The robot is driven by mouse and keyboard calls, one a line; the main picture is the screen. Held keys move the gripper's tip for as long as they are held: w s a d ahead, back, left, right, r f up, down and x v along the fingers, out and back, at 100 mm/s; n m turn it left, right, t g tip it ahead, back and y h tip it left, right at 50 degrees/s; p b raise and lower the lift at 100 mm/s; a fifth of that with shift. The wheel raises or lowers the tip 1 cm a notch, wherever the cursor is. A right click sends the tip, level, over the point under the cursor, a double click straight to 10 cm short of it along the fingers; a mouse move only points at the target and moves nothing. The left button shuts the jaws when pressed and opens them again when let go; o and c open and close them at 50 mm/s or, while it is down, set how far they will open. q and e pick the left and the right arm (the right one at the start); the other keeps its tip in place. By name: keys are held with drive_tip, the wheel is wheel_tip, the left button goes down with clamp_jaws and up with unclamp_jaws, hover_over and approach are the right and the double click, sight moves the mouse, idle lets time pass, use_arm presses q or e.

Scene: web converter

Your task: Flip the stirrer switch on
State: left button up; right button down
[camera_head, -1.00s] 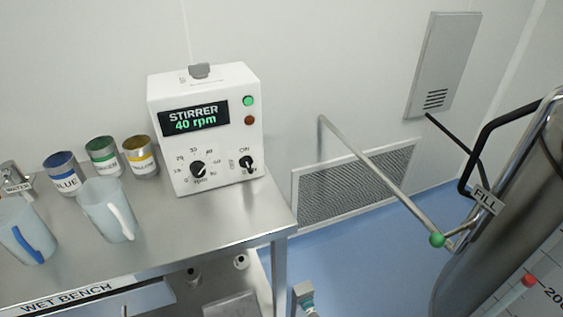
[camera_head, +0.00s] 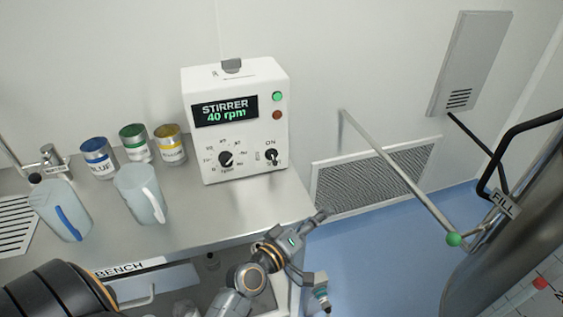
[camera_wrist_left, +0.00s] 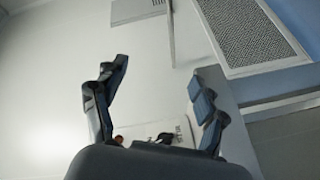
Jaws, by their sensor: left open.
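The white stirrer box (camera_head: 251,142) stands upright on the wet bench. Its display (camera_head: 225,109) reads "STIRRER 40 rpm". The stirrer switch (camera_head: 271,156) is a small toggle under the word "ON" at the box's lower right; I cannot tell which way its lever points. A dial (camera_head: 226,158) sits left of it. My left gripper (camera_head: 322,248) is open and empty, below and right of the box, by the bench's front right corner. In the left wrist view its fingers (camera_wrist_left: 160,85) are spread, and part of the box (camera_wrist_left: 150,130) shows low between them. My right gripper is not in view.
A clear jug (camera_head: 138,193), another jug with a blue handle (camera_head: 62,210) and blue, green and yellow cans (camera_head: 171,145) stand left of the box. A metal bar with a green knob (camera_head: 454,239) and a steel vessel (camera_head: 500,255) are at the right.

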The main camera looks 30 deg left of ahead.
sight(273, 161)
use_arm(q)
drive_tip(key=w+a+r+n+y, duration=0.1)
drive_tip(key=a+n, duration=0.1)
drive_tip(key=w+a+n+t+y, duration=0.1)
drive_tip(key=a+n+y, duration=0.1)
drive_tip(key=w+a+r+n+t+y, duration=0.1)
drive_tip(key=a+n+y, duration=0.1)
drive_tip(key=n, duration=0.1)
drive_tip(key=shift+a+r, duration=0.15)
drive_tip(key=shift+r, duration=0.2)
drive_tip(key=a+n+y, duration=0.2)
drive_tip(key=n, duration=0.1)
drive_tip(key=a+n+g+y, duration=0.1)
drive_tip(key=a+n+y, duration=0.2)
drive_tip(key=a+f+n+y, duration=0.1)
drive_tip(key=a+n+y, duration=0.1)
drive_tip(key=a+n, duration=0.1)
drive_tip(key=shift+w+a+g, duration=0.1)
drive_tip(key=shift+w+g, duration=0.1)
drive_tip(key=shift+g, duration=0.1)
drive_tip(key=p+x, duration=0.1)
drive_tip(key=x, duration=0.6)
drive_tip(key=shift+w+a, duration=0.1)
drive_tip(key=shift+a, duration=0.05)
drive_tip(key=shift+c, duration=0.4)
